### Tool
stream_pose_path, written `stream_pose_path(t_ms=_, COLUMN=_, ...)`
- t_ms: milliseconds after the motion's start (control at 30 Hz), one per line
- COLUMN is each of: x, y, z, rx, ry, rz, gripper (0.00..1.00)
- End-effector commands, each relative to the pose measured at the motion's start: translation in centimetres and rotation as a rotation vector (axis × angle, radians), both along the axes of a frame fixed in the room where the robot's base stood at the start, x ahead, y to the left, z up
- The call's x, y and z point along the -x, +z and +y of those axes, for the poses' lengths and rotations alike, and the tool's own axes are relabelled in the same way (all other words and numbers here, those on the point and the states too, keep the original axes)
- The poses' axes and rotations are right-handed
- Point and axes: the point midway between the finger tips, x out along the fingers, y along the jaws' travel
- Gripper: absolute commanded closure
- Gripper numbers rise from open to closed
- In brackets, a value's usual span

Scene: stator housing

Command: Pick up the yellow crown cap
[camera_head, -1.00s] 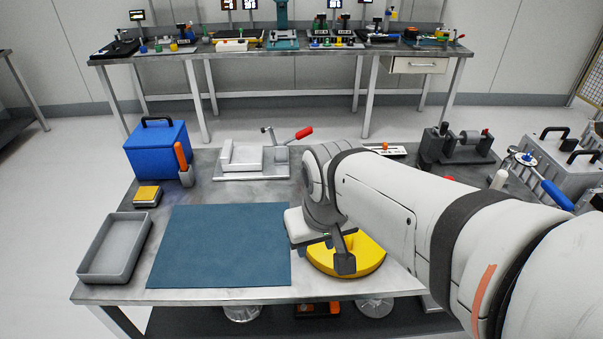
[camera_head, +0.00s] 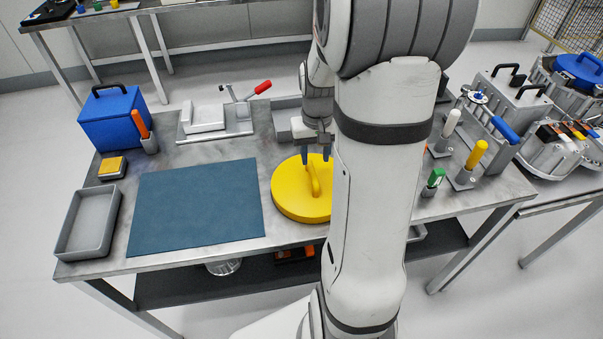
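The yellow crown cap (camera_head: 290,205) is a thick round disc with a raised handle (camera_head: 315,182) on top. It lies flat on the metal workbench, just right of the blue mat (camera_head: 195,201). My gripper (camera_head: 316,156) points down at the far part of the cap, close to the handle's far end. I cannot tell whether the fingertips touch the cap. My arm hides the cap's right edge.
A grey tray (camera_head: 62,228) and a blue box (camera_head: 111,121) are at the left. A clamp with a red handle (camera_head: 262,87) stands behind. Green (camera_head: 436,178) and yellow-handled (camera_head: 476,155) tools stand right of my arm. The mat is bare.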

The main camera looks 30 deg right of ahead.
Motion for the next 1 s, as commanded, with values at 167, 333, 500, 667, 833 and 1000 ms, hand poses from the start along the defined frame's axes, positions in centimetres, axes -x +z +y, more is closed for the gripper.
stream_pose_path(t_ms=167, x=0.0, y=-2.0, z=0.3, rx=-0.001, ry=0.001, rz=0.003, gripper=0.62)
stream_pose_path(t_ms=333, x=0.0, y=-4.5, z=0.9, rx=-0.002, ry=0.001, rz=0.005, gripper=0.62)
stream_pose_path(t_ms=500, x=0.0, y=-6.3, z=0.8, rx=-0.001, ry=0.000, rz=0.002, gripper=0.62)
stream_pose_path(t_ms=667, x=-0.1, y=-6.5, z=0.8, rx=0.000, ry=-0.001, rz=0.000, gripper=0.62)
stream_pose_path(t_ms=833, x=-0.1, y=-6.5, z=0.8, rx=0.000, ry=-0.001, rz=0.000, gripper=0.68)
stream_pose_path(t_ms=1000, x=-0.1, y=-6.5, z=0.8, rx=0.000, ry=-0.001, rz=0.000, gripper=0.81)
